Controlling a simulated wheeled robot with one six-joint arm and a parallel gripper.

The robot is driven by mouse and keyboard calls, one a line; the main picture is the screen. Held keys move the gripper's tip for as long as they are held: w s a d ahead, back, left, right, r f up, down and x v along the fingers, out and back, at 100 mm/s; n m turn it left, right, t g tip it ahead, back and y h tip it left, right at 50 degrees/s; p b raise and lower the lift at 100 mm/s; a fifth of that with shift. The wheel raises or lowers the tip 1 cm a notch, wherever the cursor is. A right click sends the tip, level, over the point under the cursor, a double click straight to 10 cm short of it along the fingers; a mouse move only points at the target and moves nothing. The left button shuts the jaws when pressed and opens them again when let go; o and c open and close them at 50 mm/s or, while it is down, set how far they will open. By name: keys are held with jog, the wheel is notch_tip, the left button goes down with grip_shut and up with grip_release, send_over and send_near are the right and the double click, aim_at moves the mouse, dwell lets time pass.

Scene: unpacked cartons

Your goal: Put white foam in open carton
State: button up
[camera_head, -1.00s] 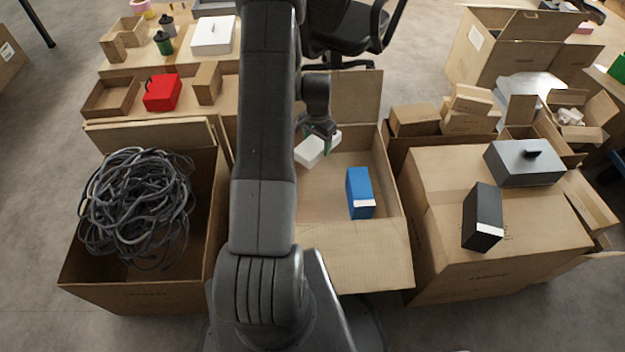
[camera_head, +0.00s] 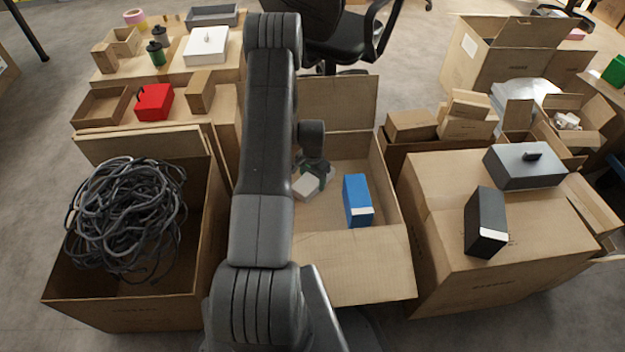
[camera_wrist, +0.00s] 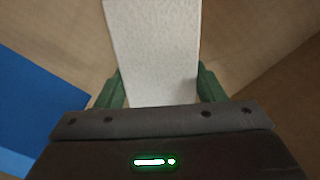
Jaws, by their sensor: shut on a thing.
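The white foam (camera_head: 306,187) is a pale block low inside the open carton (camera_head: 388,187), in the head view. My gripper (camera_head: 318,172) is shut on it, reaching down between the carton walls. In the wrist view the foam (camera_wrist: 155,50) stands between the two green fingers of my gripper (camera_wrist: 158,88), with its textured face toward the camera. Cardboard shows around it. I cannot tell whether the foam touches the carton floor. My arm hides the carton's left side in the head view.
A blue box (camera_head: 357,200) stands in the carton right of the foam; it also shows at left in the wrist view (camera_wrist: 40,105). A carton of tangled cable (camera_head: 125,212) stands left. A closed carton (camera_head: 440,200) bearing dark boxes stands right.

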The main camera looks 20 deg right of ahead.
aim_at(313, 178)
jog(key=shift+f, duration=0.15)
jog(key=o, duration=1)
jog(key=shift+c, duration=0.2)
notch_tip(313, 178, up, 12)
jog(key=p, duration=0.3)
jog(key=shift+r, duration=0.2)
